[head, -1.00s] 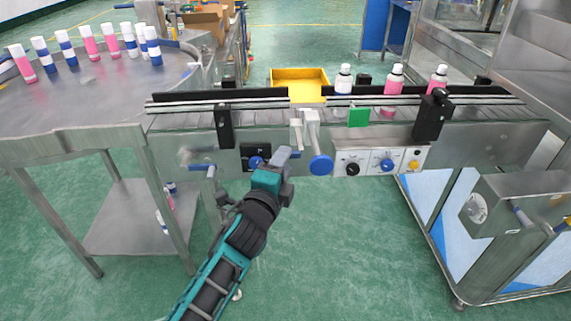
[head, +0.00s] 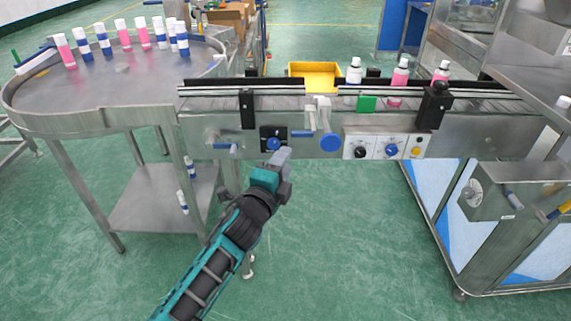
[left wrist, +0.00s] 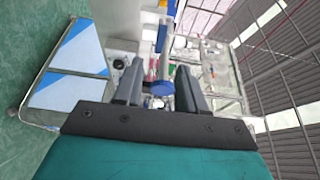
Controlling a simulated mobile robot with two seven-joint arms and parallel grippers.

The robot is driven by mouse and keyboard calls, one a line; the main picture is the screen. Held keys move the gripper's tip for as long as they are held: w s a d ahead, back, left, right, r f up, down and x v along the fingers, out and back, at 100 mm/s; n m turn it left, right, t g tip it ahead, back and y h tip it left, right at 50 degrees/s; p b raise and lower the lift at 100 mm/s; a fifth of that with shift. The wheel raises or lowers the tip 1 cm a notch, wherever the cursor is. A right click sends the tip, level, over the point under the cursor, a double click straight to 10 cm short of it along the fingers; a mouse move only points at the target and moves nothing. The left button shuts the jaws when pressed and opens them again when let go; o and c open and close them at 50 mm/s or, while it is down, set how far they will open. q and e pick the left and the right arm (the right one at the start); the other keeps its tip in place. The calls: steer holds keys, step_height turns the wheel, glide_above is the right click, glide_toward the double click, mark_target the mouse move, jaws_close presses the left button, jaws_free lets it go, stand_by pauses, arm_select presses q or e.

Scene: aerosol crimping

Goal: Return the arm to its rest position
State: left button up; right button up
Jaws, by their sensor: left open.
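My left gripper (head: 283,172) is in front of the conveyor (head: 470,130), just below its control panel with the blue knob (head: 273,144). In the left wrist view the two fingers of my left gripper (left wrist: 158,88) stand apart with nothing held between them. A blue round handle (left wrist: 160,88) shows behind the gap. That blue handle (head: 330,142) is on the conveyor front in the head view, right of the gripper. My right gripper is not in view.
Several pink or blue-banded cans stand on the round steel table (head: 110,95) at left. Three cans, one a pink can (head: 400,74), stand on the conveyor by a yellow bin (head: 315,76). A steel machine (head: 500,195) stands at right. Green floor (head: 340,240) is open below.

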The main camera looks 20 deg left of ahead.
arm_select(q)
steer(key=shift+s, duration=0.25)
stand_by(0.3)
